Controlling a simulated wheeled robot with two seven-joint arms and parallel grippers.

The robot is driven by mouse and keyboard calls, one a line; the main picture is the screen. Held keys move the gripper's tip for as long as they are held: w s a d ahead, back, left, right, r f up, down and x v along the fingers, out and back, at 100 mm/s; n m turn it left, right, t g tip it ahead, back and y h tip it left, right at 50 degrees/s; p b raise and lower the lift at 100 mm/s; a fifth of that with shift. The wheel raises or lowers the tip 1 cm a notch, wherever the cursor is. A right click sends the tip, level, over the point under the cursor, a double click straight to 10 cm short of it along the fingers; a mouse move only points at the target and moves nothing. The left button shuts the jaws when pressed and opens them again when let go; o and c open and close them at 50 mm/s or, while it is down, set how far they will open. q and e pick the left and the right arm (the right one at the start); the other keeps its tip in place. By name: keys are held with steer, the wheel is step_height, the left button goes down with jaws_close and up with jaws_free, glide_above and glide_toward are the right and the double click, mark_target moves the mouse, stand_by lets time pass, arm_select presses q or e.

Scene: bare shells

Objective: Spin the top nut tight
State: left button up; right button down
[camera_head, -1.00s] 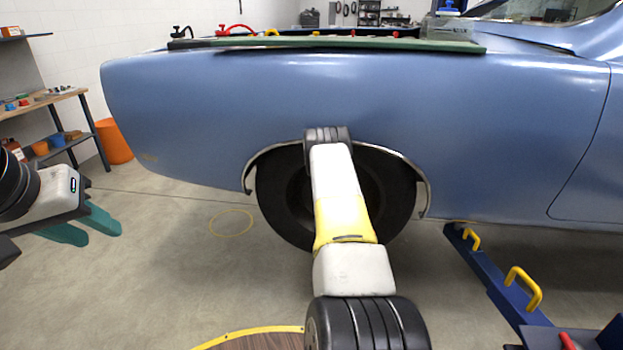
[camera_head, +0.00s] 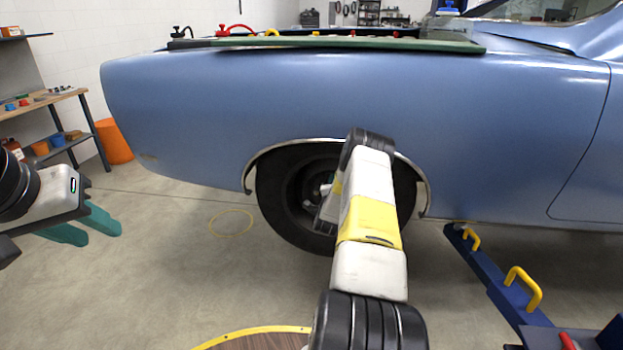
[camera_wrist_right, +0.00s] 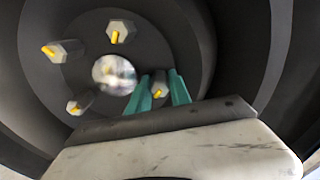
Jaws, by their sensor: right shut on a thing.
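The dark wheel (camera_head: 275,200) of the blue car shows under the arch, partly hidden by my right arm. In the right wrist view, several hex nuts with yellow marks ring a shiny hub centre (camera_wrist_right: 114,75). One nut (camera_wrist_right: 160,83) lies between the two teal fingers of my right gripper (camera_wrist_right: 160,90), which is shut on it. Other nuts (camera_wrist_right: 121,32) (camera_wrist_right: 63,50) (camera_wrist_right: 81,103) stand free. I cannot tell which is the top one in this turned view. My left gripper (camera_head: 102,236) is open and empty at the left, far from the wheel.
The blue car body (camera_head: 220,110) rises above the wheel, with a green board (camera_head: 400,44) on top. A blue lift arm with yellow handles (camera_head: 490,270) lies at the right. A bench (camera_head: 45,100) and orange bin (camera_head: 113,141) stand at the left.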

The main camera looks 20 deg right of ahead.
steer(key=m, duration=0.6)
steer(key=shift+f+m, duration=0.1)
steer(key=shift+m, duration=0.2)
steer(key=m, duration=0.5)
steer(key=shift+m, duration=0.3)
steer(key=c, duration=1.2)
jaws_free()
steer(key=v, duration=0.8)
